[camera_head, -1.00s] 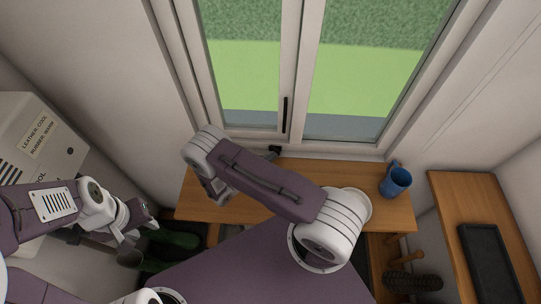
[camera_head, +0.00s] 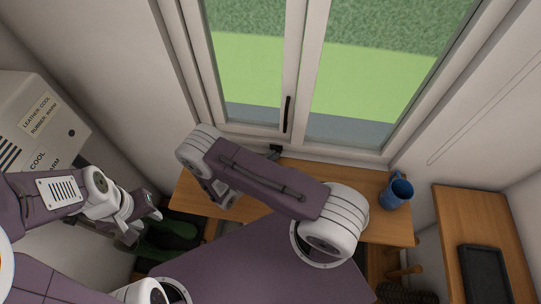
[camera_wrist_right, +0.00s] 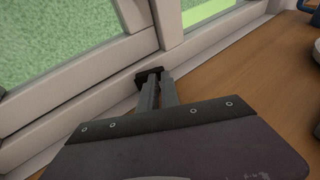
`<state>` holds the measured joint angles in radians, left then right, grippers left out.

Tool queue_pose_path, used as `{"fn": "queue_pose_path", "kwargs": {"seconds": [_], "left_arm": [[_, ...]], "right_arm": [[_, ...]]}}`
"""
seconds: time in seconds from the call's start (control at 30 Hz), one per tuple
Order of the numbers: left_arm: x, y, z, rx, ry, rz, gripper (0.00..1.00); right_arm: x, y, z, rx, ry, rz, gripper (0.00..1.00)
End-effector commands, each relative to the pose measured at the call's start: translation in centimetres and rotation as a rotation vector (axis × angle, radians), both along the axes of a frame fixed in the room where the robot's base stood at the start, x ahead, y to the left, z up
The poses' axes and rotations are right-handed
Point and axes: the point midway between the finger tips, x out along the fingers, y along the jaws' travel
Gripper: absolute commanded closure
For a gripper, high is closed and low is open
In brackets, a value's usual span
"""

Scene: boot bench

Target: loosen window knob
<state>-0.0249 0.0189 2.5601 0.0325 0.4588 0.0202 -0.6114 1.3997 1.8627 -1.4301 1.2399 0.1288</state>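The small black window knob (camera_head: 275,151) sits at the foot of the window frame, above the wooden bench top. In the right wrist view the knob (camera_wrist_right: 149,74) is dark and blocky, against the pale lower frame. My right gripper (camera_wrist_right: 158,84) has its two grey fingers at the knob, with a narrow gap between them; whether they press on it is unclear. In the head view my right arm hides most of that gripper. My left gripper (camera_head: 148,212) is at the left, away from the window; its fingers are too small to read.
A blue mug (camera_head: 397,193) stands at the right end of the bench top (camera_head: 349,188). A wooden shelf (camera_head: 455,220) with a black tray (camera_head: 484,272) is at the far right. A pale labelled cabinet (camera_head: 40,110) is at the left. Dark green boots (camera_head: 172,236) are below.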

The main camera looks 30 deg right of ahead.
Motion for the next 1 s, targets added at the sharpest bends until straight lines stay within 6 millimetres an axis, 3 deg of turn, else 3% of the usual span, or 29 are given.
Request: {"fn": "queue_pose_path", "kwargs": {"seconds": [0.3,1.0], "left_arm": [[0.0,0.0,-0.9,0.000,0.000,0.000,0.64],[0.0,0.0,-1.3,0.000,0.000,0.000,0.64]], "right_arm": [[-0.7,-1.3,0.2,-0.016,-0.001,-0.018,1.00],[-0.9,-1.8,0.3,-0.015,0.001,-0.018,1.00]]}}
